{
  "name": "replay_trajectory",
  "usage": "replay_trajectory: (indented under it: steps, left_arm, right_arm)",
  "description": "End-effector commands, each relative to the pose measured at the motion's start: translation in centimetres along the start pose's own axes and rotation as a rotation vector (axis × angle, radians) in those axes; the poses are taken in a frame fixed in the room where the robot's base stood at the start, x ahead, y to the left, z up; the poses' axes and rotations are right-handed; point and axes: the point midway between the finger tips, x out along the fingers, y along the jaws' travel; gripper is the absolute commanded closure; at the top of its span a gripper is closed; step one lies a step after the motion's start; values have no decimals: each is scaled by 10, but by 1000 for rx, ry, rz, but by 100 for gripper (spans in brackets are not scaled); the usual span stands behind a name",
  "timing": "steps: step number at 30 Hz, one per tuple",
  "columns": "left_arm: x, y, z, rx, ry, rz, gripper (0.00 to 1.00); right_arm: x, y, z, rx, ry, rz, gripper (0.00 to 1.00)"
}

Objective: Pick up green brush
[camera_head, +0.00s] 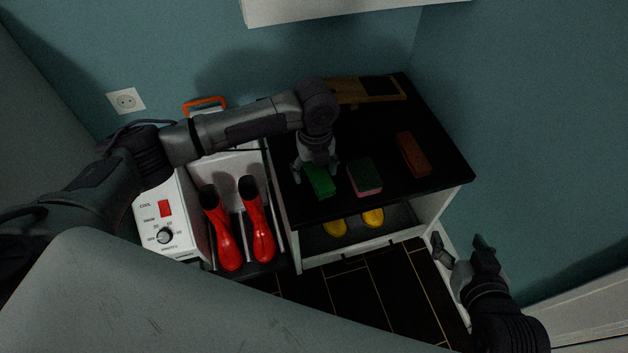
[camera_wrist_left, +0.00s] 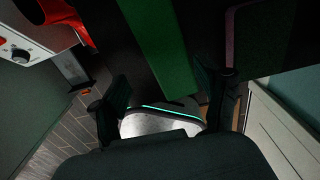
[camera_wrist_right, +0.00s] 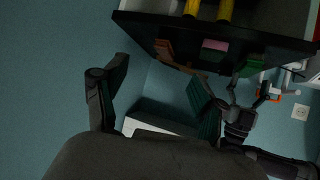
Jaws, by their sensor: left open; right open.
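The green brush (camera_head: 320,183) lies on the black top of a low cabinet, near its front edge. My left gripper (camera_head: 317,171) is open directly above the brush, fingers pointing down with one on either side of it. The gripper partly covers the brush in the head view. In the left wrist view the green brush (camera_wrist_left: 160,45) runs as a long green block between and beyond the open fingers (camera_wrist_left: 166,98); I cannot tell whether they touch it. My right gripper (camera_head: 461,246) is open and empty, off the cabinet's front right corner.
A pink-and-green sponge (camera_head: 365,178) lies close right of the brush, with a reddish-brown block (camera_head: 412,154) further right. A wooden board (camera_head: 345,92) lies at the back. Red boots (camera_head: 258,225) stand left; yellow ones (camera_head: 373,217) sit on the shelf below.

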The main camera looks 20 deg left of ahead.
Motion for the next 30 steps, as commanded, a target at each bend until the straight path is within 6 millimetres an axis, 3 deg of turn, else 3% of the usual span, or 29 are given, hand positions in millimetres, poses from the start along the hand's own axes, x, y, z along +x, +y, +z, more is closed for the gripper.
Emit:
replay_trajectory:
  steps: [6, 9, 19, 30]
  left_arm:
    - [24, 1, 0, -1, 1, 3, 25]
    - [30, 2, 0, 0, 2, 5, 25]
    - [31, 2, 0, 0, 1, 6, 25]
    - [30, 1, 0, 0, 1, 3, 87]
  right_arm:
    - [4, -6, -39, -1, 219, -14, 29]
    - [3, -7, -49, 0, 273, -16, 29]
    - [2, -8, -54, 0, 297, -18, 29]
    - [2, -8, -54, 0, 295, -17, 29]
